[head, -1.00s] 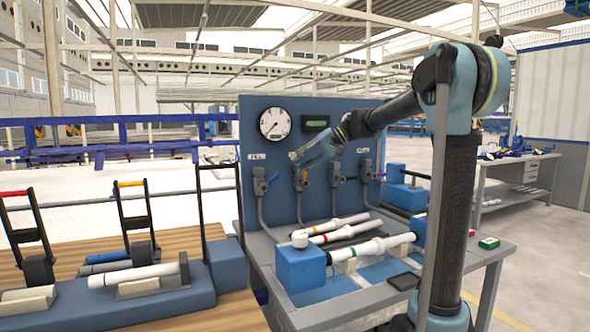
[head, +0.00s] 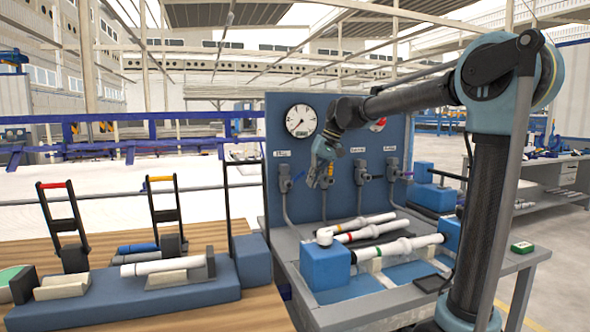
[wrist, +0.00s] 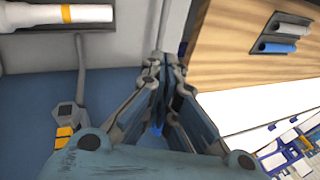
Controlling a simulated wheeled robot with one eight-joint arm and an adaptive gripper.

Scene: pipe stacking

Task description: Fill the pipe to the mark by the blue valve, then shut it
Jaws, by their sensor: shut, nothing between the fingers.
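The blue valve (head: 285,179) is the leftmost on the upright panel (head: 338,205), under a small label. My gripper (head: 317,184) is shut and empty, pointing down in front of the panel, just right of this valve. In the wrist view the shut fingers (wrist: 160,98) show, with a bit of blue (wrist: 156,129) behind them; I cannot tell whether they touch the lever. A white pipe with coloured bands (head: 398,247) lies on the bench between blue blocks. The round gauge (head: 301,121) is too small to read.
A yellow-handled valve (wrist: 63,136) is close by in the wrist view. More valves (head: 361,172) stand to the right. A second white pipe (head: 365,222) lies behind the first. A wooden table (head: 110,262) with racks is at left. A red disc (head: 378,125) is on the panel.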

